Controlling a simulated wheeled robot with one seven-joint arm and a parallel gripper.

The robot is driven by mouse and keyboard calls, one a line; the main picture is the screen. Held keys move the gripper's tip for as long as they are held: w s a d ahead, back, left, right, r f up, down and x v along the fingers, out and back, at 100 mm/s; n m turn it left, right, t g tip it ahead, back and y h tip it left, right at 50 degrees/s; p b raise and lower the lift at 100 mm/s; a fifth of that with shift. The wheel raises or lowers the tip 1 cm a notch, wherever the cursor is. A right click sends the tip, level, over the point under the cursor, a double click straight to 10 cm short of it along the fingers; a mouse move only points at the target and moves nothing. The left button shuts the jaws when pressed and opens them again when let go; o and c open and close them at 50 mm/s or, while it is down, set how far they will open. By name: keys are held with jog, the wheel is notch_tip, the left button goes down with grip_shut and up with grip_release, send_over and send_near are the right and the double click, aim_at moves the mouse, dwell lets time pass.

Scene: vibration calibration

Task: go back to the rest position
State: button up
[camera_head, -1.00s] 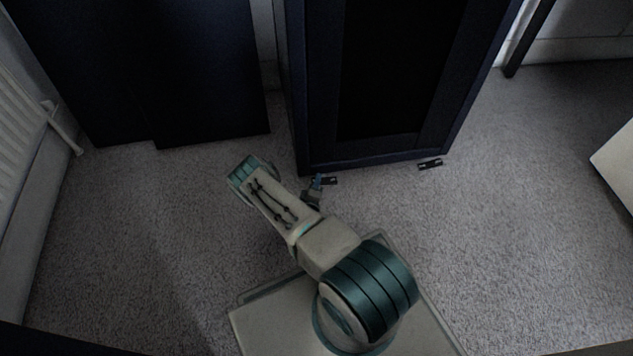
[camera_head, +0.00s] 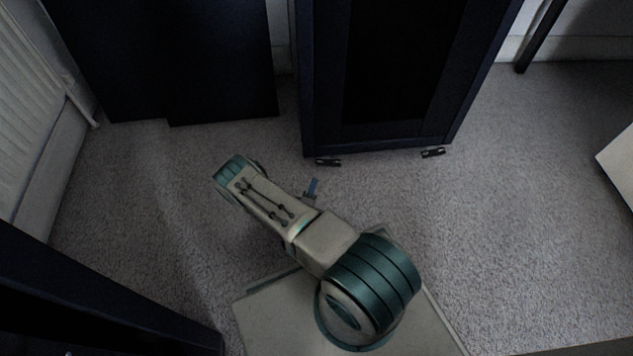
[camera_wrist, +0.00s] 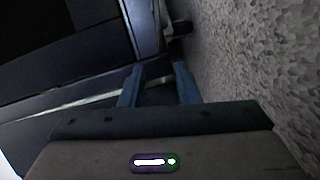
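My gripper shows in the wrist view (camera_wrist: 158,80) as two blue fingers with a gap between them and nothing held. In the head view it is a small blue tip (camera_head: 312,187) beside my bent arm, mostly hidden by the arm. It is above the carpet, a short way in front of the dark cabinet (camera_head: 308,90) and apart from it.
Two small dark pieces (camera_head: 328,162) (camera_head: 433,153) are at the cabinet's front edge. Dark panels (camera_head: 150,60) stand back left, and a white radiator (camera_head: 35,85) is at the left wall. Dark furniture (camera_head: 110,310) is close at lower left. Carpet (camera_head: 540,230) is clear at right.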

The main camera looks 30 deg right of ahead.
jog(key=shift+v, duration=0.95)
